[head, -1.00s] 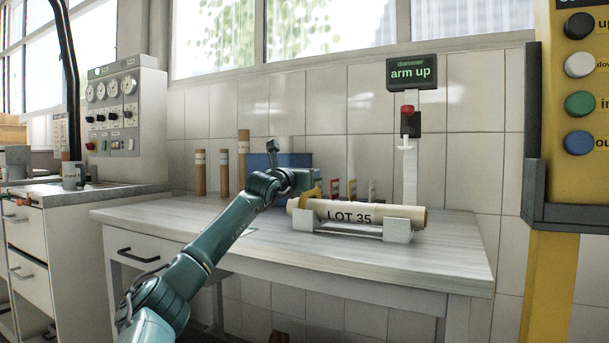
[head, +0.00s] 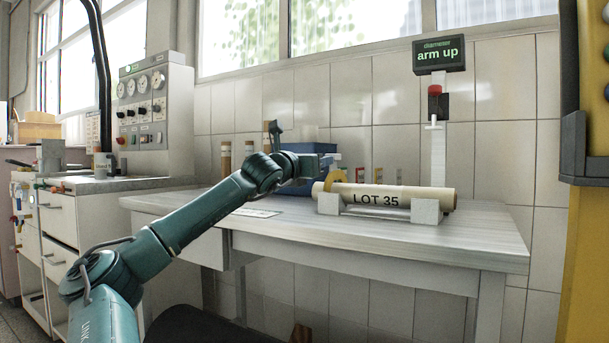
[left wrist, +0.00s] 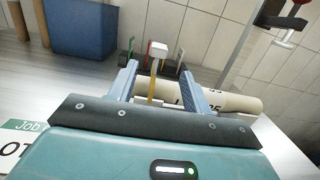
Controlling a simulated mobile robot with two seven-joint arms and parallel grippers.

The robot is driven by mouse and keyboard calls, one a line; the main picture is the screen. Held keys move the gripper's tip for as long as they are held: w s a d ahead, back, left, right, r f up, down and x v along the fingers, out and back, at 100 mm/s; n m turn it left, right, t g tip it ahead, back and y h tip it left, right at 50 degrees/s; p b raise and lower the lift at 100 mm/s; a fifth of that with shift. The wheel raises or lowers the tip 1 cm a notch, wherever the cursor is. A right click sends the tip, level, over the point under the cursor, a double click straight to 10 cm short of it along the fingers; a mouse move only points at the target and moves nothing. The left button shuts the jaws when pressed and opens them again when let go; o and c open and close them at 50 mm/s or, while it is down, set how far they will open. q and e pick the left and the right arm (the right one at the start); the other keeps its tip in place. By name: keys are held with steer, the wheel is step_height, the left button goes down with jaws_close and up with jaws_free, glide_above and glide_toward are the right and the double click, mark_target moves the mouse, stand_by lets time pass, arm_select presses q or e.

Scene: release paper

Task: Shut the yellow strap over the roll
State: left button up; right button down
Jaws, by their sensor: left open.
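The cream roll (head: 390,198), marked LOT 35, lies level in a cradle with pale end blocks (head: 425,211) on the table. The yellow strap (head: 337,179) stands up at the roll's left end, partly hidden by my gripper in the head view. In the left wrist view the strap (left wrist: 152,90) is upright with a white block-like tip (left wrist: 158,48), and the roll (left wrist: 225,99) lies behind and to the right. My left gripper (left wrist: 158,72) is open, and the strap shows between its fingers. I cannot tell whether they touch it. My right gripper is not in view.
A blue bin (head: 300,146) and brown tubes (head: 225,163) stand behind my left arm. Small coloured tags stand behind the roll. A diameter gauge post (head: 438,150) reading "arm up" rises behind the roll's right. The table's front right (head: 470,240) is clear.

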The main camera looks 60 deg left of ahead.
arm_select(q)
steer(key=v, duration=0.4)
steer(key=shift+s, duration=0.1)
stand_by(0.6)
